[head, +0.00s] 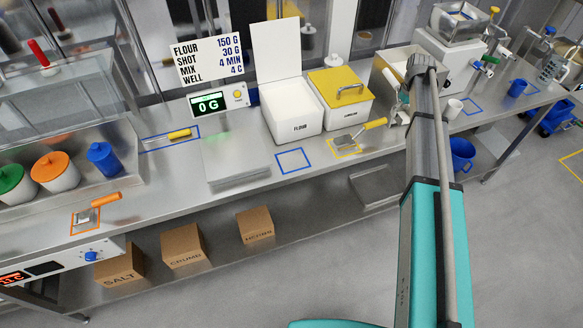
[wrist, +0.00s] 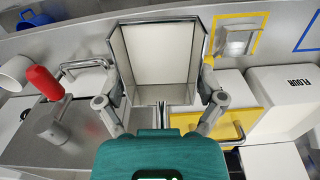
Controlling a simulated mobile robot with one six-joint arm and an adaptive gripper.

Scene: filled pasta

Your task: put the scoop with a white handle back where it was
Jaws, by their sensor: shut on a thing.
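My gripper (wrist: 161,75) is over the counter, to the left of the yellow-lidded bin (wrist: 240,98) in the wrist view. Its fingers stand on either side of an open grey-walled box shape with a pale inside (wrist: 170,55). The gripper is shut on what I take to be the scoop with a white handle; neither its handle nor the grip is clear. In the head view my arm partly covers this area. An empty blue outline (head: 292,160) lies before the white FLOUR bin (head: 295,112), whose lid is up.
A yellow-handled scoop (head: 345,141) lies in a yellow outline, an orange-handled one (head: 86,216) at the left. The scale display (head: 208,104) reads 0 G.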

